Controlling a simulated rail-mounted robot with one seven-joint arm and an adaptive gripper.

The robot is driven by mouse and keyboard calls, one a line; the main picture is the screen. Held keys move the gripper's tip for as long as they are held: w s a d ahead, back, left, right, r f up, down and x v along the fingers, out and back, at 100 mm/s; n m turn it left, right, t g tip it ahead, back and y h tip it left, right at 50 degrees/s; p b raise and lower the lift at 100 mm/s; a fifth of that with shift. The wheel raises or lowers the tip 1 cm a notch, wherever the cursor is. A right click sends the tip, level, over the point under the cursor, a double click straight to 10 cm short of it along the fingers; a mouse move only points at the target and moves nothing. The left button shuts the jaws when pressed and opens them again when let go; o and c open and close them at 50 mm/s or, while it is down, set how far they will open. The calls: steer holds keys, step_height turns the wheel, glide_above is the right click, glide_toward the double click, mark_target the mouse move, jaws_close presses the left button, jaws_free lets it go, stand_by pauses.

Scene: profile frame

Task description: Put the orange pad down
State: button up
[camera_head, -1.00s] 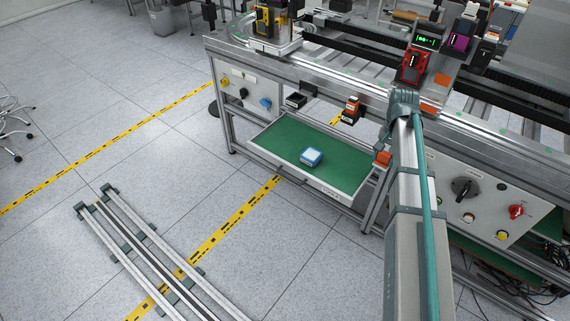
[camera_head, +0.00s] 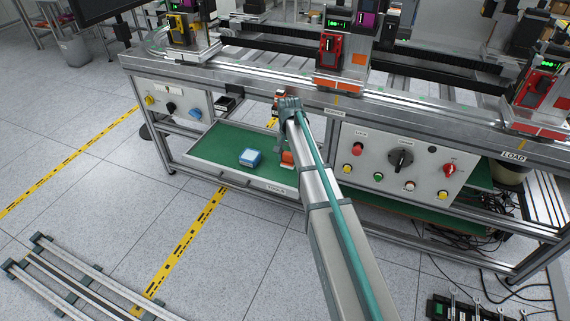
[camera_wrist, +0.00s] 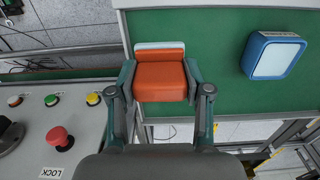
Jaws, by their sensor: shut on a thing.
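The orange pad (camera_wrist: 160,80), with a pale strip along its far edge, is between the two fingers of my gripper (camera_wrist: 160,82) in the wrist view. The fingers are shut on its sides. Behind it is the green floor of an open drawer (camera_wrist: 215,30); I cannot tell whether the pad touches it. In the head view the pad (camera_head: 287,157) shows by the right end of the drawer (camera_head: 228,178), beside my arm.
A blue box with a pale top (camera_head: 250,158) lies in the drawer to the pad's left; the wrist view shows it on the right (camera_wrist: 272,56). A control panel (camera_head: 404,167) with buttons and knobs stands right of my arm. The drawer's left part is clear.

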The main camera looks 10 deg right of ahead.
steer(key=w+f, duration=0.3)
steer(key=f, duration=0.1)
steer(key=shift+w+f, duration=0.4)
steer(key=shift+f+p, duration=0.5)
steer(key=shift+f, duration=1.1)
steer(key=shift+f, duration=0.2)
steer(key=o, duration=1.1)
step_height(320, 180, up, 12)
steer(key=b, duration=0.1)
steer(key=shift+r, duration=0.2)
